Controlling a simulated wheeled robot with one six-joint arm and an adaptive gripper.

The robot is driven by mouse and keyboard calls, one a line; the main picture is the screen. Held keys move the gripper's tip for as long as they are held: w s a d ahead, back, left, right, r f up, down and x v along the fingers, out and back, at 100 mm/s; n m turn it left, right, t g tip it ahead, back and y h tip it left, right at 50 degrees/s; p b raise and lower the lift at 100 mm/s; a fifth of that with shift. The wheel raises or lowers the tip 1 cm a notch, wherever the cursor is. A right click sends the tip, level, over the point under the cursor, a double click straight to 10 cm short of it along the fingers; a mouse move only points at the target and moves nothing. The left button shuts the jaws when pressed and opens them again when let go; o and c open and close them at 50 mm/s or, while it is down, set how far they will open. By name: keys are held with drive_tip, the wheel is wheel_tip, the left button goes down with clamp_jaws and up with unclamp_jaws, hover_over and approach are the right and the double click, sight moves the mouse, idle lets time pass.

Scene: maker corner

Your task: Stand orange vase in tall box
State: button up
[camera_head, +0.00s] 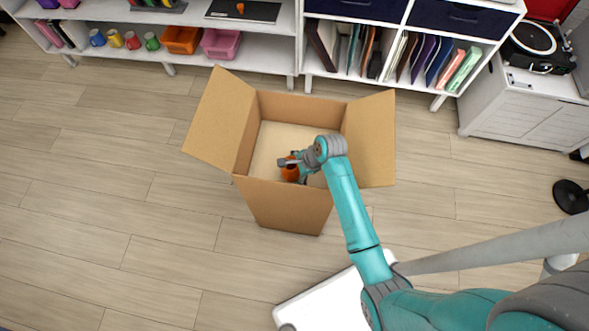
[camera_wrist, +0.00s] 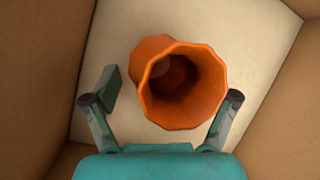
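The orange vase (camera_wrist: 148,62) is inside the tall cardboard box (camera_head: 287,205), its mouth facing up toward my wrist camera. It also shows small in the head view (camera_head: 290,173), partly hidden by my gripper. My gripper (camera_wrist: 170,96) reaches down into the box with its fingers spread on either side of the vase. A clear gap shows between the left finger and the vase. The right finger is close to the vase rim; I cannot tell if it touches. The vase looks upright or nearly so, over the pale box floor (camera_wrist: 110,45); its base is hidden.
The box flaps (camera_head: 219,115) stand open left and right (camera_head: 371,140). White shelves (camera_head: 262,50) with mugs, bins and folders stand behind. A white cabinet (camera_head: 520,108) with a record player is at right. Wooden floor (camera_head: 100,200) is clear at left.

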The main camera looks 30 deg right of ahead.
drive_tip(key=shift+r, duration=0.1)
drive_tip(key=v, duration=1.2)
idle(0.4)
